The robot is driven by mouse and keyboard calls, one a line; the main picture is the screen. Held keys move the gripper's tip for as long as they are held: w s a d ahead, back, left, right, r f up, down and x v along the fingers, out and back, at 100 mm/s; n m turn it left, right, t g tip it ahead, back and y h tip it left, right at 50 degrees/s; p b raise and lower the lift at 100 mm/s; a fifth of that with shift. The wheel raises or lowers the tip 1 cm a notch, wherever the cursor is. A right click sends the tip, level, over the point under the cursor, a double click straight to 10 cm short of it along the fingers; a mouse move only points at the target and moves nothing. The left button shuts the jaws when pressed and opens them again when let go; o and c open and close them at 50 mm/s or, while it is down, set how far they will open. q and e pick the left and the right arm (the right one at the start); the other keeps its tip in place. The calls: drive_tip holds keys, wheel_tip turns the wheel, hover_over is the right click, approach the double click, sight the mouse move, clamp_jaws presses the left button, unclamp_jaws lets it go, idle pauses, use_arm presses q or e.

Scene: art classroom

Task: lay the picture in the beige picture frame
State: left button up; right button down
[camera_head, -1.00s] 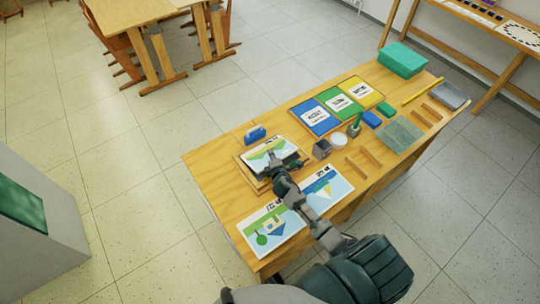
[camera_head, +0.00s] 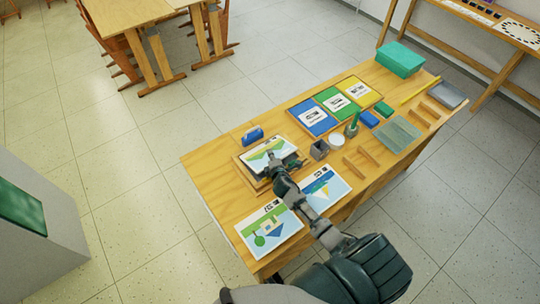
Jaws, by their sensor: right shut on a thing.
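The picture (camera_head: 258,157), white-edged with green and yellow shapes, is at the left part of the wooden table, over the beige picture frame (camera_head: 247,178). The frame's rim shows along the picture's left and lower sides. My right gripper (camera_head: 273,162) is shut on the picture at its near right part and covers some of it. I cannot tell whether the picture touches the bottom of the frame or is held just above it. My left gripper is not in view.
Two other pictures (camera_head: 269,229) (camera_head: 322,188) lie along the table's near edge. A blue object (camera_head: 253,134) sits behind the frame. A grey cup (camera_head: 320,150), a white round item (camera_head: 336,140) and coloured cards (camera_head: 334,104) lie to the right.

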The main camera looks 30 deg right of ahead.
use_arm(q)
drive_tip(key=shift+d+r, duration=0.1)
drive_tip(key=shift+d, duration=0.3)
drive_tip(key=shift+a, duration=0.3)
use_arm(e)
drive_tip(key=shift+a+r, duration=0.1)
drive_tip(key=shift+a, duration=0.25)
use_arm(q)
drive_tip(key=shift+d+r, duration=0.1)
use_arm(e)
drive_tip(key=shift+d, duration=0.1)
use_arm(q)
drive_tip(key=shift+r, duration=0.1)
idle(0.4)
use_arm(e)
drive_tip(key=c, duration=1.2)
unclamp_jaws()
